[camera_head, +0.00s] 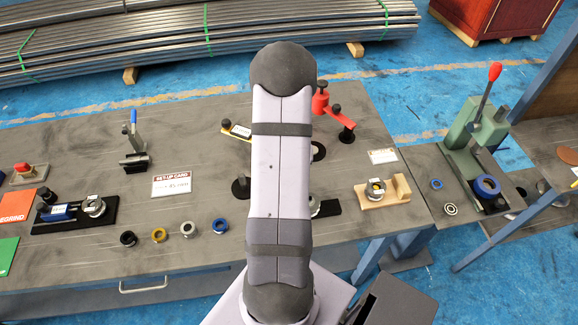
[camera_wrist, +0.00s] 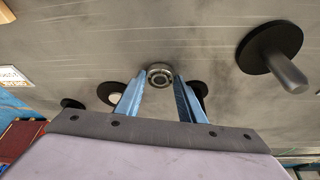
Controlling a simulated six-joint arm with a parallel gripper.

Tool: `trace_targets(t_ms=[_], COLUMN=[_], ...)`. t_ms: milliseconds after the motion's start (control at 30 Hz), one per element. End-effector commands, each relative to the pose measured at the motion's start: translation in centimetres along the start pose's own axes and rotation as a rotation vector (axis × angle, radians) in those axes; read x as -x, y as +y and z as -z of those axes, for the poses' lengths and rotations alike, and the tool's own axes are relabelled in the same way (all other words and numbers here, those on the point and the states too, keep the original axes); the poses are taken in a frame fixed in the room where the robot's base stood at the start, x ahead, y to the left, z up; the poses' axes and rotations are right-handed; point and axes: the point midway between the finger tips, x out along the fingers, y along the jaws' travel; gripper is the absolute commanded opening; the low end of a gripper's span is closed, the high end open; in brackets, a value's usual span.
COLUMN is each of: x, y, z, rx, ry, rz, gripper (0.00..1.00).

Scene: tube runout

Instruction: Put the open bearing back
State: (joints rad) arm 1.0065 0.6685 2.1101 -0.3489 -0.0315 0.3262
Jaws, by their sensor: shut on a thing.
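My gripper (camera_wrist: 159,78) shows in the wrist view with its two blue fingers close together around a metallic bearing (camera_wrist: 160,71). The bearing is a steel ring with a darker band inside, held between the fingertips over the grey table. In the head view my arm hides the gripper and the held bearing. Another ring-like bearing (camera_head: 450,209) lies at the right beside the green press (camera_head: 475,130), with a blue ring (camera_head: 437,184) just behind it.
A black peg on a disc base (camera_wrist: 285,65) stands at the right in the wrist view. In the head view, several coloured rings (camera_head: 159,235) lie near the table's front edge. A wooden block fixture (camera_head: 384,192) stands right of my arm, and a red fixture (camera_head: 322,103) behind it.

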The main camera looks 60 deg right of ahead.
Motion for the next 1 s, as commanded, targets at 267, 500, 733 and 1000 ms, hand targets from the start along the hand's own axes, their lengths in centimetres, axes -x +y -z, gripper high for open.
trace_targets(t_ms=[267, 500, 733, 1000], x=[-0.3, -0.3, 0.9, 5.5], y=[0.0, 0.0, 0.0, 0.0], z=[-0.1, -0.1, 0.1, 0.2], rx=[0.000, 0.000, 0.000, 0.000], ry=[0.000, 0.000, 0.000, 0.001], rz=[0.000, 0.000, 0.000, 0.000], gripper=[0.54, 0.54, 0.54, 0.54])
